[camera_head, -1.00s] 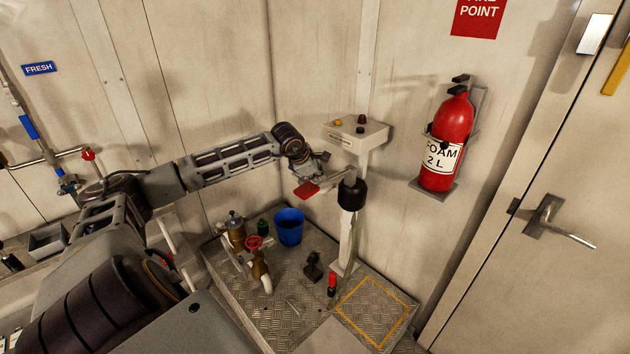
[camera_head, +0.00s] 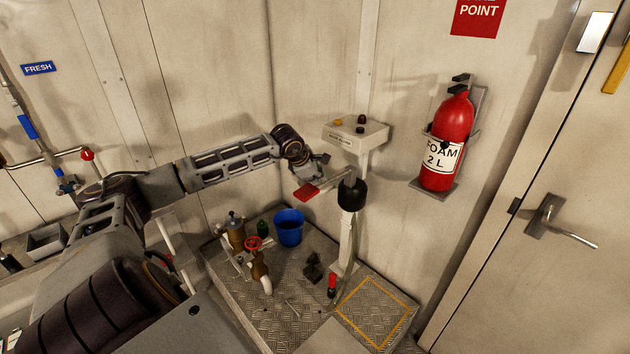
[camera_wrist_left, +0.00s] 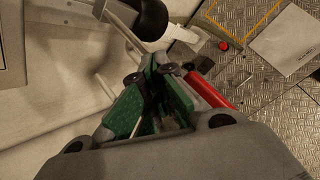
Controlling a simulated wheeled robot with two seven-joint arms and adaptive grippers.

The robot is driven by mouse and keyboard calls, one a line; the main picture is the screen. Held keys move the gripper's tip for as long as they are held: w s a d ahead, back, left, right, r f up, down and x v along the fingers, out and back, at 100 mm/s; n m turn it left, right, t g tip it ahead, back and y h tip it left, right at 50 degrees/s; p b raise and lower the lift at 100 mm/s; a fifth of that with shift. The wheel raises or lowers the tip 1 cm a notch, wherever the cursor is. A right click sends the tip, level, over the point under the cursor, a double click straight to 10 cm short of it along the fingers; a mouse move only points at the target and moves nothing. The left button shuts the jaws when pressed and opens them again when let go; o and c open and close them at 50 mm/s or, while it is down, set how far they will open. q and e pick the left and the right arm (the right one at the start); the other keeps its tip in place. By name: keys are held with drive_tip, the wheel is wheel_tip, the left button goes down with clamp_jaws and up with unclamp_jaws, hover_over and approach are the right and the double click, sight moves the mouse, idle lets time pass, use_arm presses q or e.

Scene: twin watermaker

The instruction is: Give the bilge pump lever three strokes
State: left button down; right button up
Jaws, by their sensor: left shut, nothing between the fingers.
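The bilge pump (camera_head: 352,196) has a black head on a pale post in the corner. Its lever points left and ends in a flat-looking red grip (camera_head: 307,193). My left gripper (camera_head: 313,175) is at the lever's outer end, just above and behind the red grip. In the left wrist view the green-padded fingers (camera_wrist_left: 155,85) are closed together with nothing between them. There the red grip (camera_wrist_left: 210,91) lies right beside the fingers, outside them; I cannot tell whether they touch. The gripper body hides part of the lever. My right gripper is not in view.
Below on the tread-plate platform are a blue bucket (camera_head: 289,228), a red-wheeled valve (camera_head: 254,244) and a yellow-outlined square (camera_head: 374,311). A red extinguisher (camera_head: 449,140) hangs to the right.

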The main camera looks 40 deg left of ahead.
use_arm(q)
drive_tip(key=shift+s+f+b, duration=0.15)
drive_tip(key=shift+f+b, duration=0.5)
drive_tip(key=shift+f, duration=0.05)
drive_tip(key=shift+s+f+b, duration=0.15)
drive_tip(key=shift+f+b, duration=0.45)
drive_tip(key=shift+f, duration=0.1)
idle(2.3)
drive_tip(key=shift+r, duration=0.15)
idle(0.5)
wheel_tip(320, 180, up, 6)
drive_tip(key=w+p, duration=0.1)
drive_tip(key=p, duration=0.2)
drive_tip(key=shift+w, duration=0.15)
idle(1.0)
drive_tip(key=shift+r+p, duration=0.15)
drive_tip(key=shift+p, duration=0.15)
drive_tip(key=r+p, duration=0.2)
drive_tip(key=r, duration=0.1)
drive_tip(key=r+p, duration=0.1)
drive_tip(key=shift+w+r, duration=0.4)
idle(0.3)
idle(0.5)
